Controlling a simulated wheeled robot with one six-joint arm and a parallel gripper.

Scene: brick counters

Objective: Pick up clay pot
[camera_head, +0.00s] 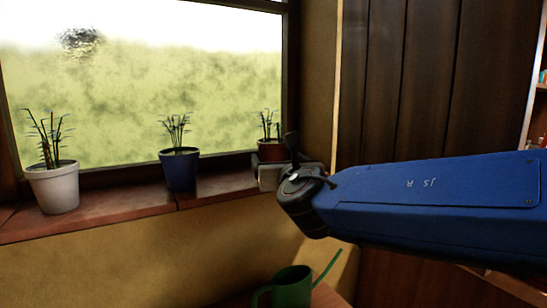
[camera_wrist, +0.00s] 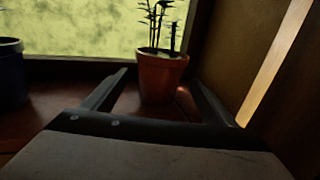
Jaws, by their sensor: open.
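The clay pot (camera_wrist: 160,77) is orange-brown with a thin green plant and stands upright on the window sill. In the head view the clay pot (camera_head: 271,151) is at the right end of the sill, its lower part hidden behind my gripper. My gripper (camera_wrist: 155,88) is open in the wrist view, one finger to the left of the pot and one to the right. The pot appears between or just beyond the fingertips; I cannot tell which. No grip on it shows. In the head view my gripper (camera_head: 275,172) is at the sill, in front of the pot.
A blue pot (camera_head: 180,170) and a white pot (camera_head: 54,188), both with plants, stand on the brick sill (camera_head: 110,219) to the left. A green watering can (camera_head: 291,287) is below. The window is behind the pots, and a wall (camera_wrist: 240,50) is close on the right.

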